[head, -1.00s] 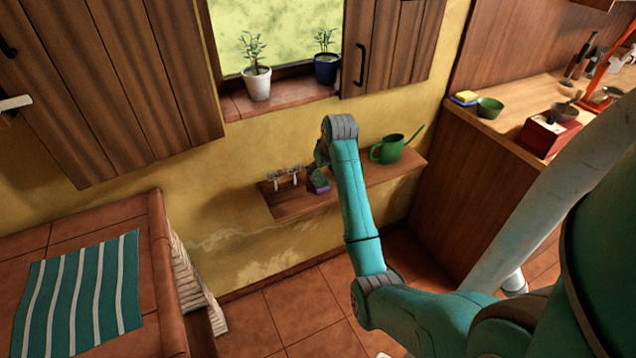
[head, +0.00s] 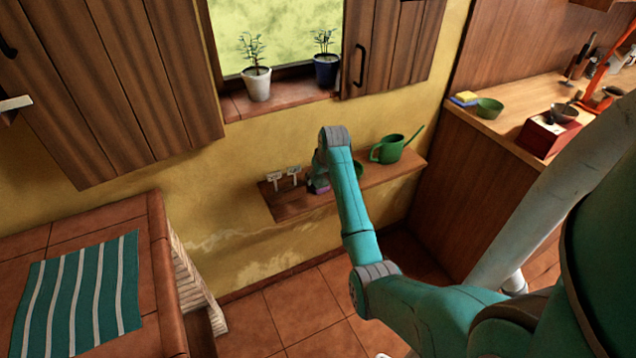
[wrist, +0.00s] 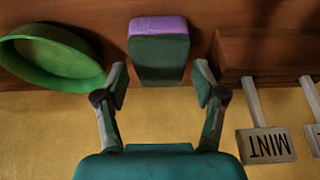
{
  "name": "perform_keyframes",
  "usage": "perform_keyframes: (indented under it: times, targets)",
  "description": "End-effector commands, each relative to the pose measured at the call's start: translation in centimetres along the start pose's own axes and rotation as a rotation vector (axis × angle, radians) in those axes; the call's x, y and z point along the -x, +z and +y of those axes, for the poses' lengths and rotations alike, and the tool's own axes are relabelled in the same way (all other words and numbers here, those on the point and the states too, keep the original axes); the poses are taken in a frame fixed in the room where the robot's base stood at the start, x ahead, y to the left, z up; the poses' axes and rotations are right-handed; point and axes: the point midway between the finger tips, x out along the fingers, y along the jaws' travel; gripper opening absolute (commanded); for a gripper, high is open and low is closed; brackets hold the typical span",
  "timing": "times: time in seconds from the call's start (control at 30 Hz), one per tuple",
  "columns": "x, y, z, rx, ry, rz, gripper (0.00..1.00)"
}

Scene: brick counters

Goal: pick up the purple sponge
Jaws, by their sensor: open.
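The purple sponge (wrist: 158,27) has a purple layer and a dark green layer. In the wrist view it sits against the brown shelf, centred just beyond my gripper's fingertips. My gripper (wrist: 161,80) is open, with one finger on each side of the sponge's line and nothing held. In the head view a bit of the purple sponge (head: 319,190) shows on the wall shelf (head: 290,206). My arm and gripper hide most of it there.
A green bowl (wrist: 45,62) lies left of the sponge in the wrist view. A MINT label stake (wrist: 266,146) stands to the right, with another beside it. A green watering can (head: 388,150) is farther right on the shelf in the head view.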

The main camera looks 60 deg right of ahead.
Motion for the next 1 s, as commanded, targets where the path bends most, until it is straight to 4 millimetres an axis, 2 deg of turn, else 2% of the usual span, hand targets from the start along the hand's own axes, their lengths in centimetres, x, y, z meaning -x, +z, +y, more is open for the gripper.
perform_keyframes:
  times: [0.13,0.4,0.53,0.57,0.87,1.0]
  targets:
    - [-1.3,0.0,0.0,0.000,0.000,0.000,0.70]
    - [-1.6,0.0,0.0,0.000,0.000,0.002,0.70]
    - [-1.6,0.0,0.0,0.000,0.000,0.001,0.37]
    - [-1.6,0.0,0.0,0.000,0.000,0.001,0.36]
    - [-1.4,-0.1,0.0,0.000,0.000,0.001,0.35]
    - [-0.4,-0.6,0.0,0.000,0.000,0.002,0.35]
